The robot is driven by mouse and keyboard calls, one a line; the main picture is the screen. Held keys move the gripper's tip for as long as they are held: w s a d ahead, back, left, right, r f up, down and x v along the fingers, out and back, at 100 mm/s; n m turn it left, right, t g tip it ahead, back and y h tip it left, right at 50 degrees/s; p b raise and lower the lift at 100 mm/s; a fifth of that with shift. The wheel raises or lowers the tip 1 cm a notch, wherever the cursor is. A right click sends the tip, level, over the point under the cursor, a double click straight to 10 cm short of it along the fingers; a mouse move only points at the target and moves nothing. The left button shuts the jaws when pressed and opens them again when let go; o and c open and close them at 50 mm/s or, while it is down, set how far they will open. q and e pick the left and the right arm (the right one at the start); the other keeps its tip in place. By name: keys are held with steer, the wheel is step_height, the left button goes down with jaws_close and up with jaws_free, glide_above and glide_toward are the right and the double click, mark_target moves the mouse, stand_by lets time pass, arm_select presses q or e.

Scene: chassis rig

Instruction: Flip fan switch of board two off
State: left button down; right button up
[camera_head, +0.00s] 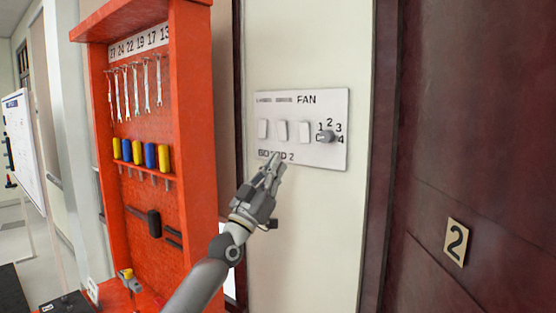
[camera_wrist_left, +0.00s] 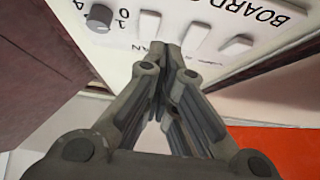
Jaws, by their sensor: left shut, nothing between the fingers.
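The white switch board (camera_head: 313,158) is on the pale wall, lettered FAN at top right, with a partly covered board 2 label below. It has three white rocker switches: left (camera_head: 263,129), middle (camera_head: 282,131), and right (camera_head: 304,132), the last beside a grey rotary knob (camera_head: 325,136). My left gripper (camera_head: 273,162) is shut and empty, its fingertips over the board's lower edge below the middle switch. In the left wrist view the board appears upside down, and the shut fingertips (camera_wrist_left: 168,48) show near the switch beside the knob (camera_wrist_left: 99,17). I cannot tell whether they touch.
A red tool rack (camera_head: 194,130) with wrenches and screwdrivers stands left of the board. A dark red door (camera_head: 480,130) with a number 2 plate (camera_head: 455,242) is on the right. The wall below the board is bare.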

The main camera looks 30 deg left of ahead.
arm_select(q)
steer(key=v, duration=0.2)
steer(key=b+v, duration=0.1)
steer(key=v, duration=0.1)
steer(key=shift+s+a+f, duration=0.15)
steer(key=shift+a+f, duration=0.1)
steer(key=shift+f, duration=0.1)
arm_select(e)
steer(key=shift+w+d+f, duration=0.1)
steer(key=shift+d+f, duration=0.5)
steer(key=shift+f, duration=0.25)
